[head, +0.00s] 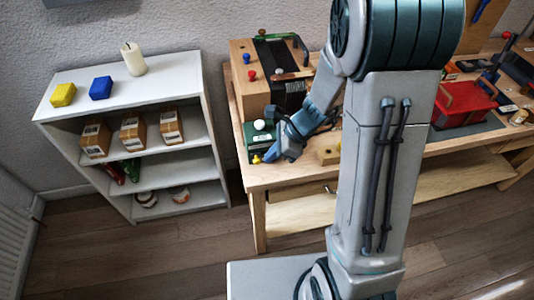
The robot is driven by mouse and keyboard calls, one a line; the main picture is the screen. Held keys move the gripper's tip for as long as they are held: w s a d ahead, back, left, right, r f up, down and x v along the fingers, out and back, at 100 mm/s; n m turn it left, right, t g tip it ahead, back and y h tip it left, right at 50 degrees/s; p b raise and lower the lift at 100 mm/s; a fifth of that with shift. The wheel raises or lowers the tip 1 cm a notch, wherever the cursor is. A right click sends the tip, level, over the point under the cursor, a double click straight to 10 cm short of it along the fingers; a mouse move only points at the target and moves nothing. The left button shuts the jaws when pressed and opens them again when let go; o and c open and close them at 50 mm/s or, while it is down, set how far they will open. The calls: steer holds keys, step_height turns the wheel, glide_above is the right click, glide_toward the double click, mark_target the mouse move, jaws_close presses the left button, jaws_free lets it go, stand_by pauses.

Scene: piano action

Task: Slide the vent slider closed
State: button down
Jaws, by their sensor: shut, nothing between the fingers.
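A dark green box (257,136) sits at the front left corner of the wooden workbench. It has a white round knob (259,125) on top and a small yellow piece (256,159) at its front edge. I cannot tell for sure which part is the vent slider; it may be this yellow piece. My gripper (269,157) is shut and empty. It points down and left, with its blue fingertips just right of the yellow piece. I cannot tell whether they touch it. My gripper and wrist hide the right part of the green box.
A wooden box (243,88) with knobs and a black band stands behind. A small wooden block (328,155) lies to the right. A red toolbox (462,103) is farther right, past my arm. A white shelf (120,152) stands left of the workbench (259,180).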

steer(key=d+v, duration=0.1)
steer(key=v, duration=1.1)
steer(key=shift+s+f+p, duration=0.15)
steer(key=shift+f+p, duration=0.1)
steer(key=shift+p, duration=0.2)
steer(key=s+r+n+t+h, duration=0.1)
steer(key=s+r+n+h, duration=0.2)
steer(key=s+n, duration=0.3)
steer(key=s+d+r+n+t+h, duration=0.1)
steer(key=s+r+n+h, duration=0.2)
steer(key=s+n, duration=0.4)
steer(key=shift+d+r+n, duration=0.3)
steer(key=shift+r+n, duration=0.6)
steer(key=shift+n, duration=2.2)
steer(key=shift+s, duration=0.1)
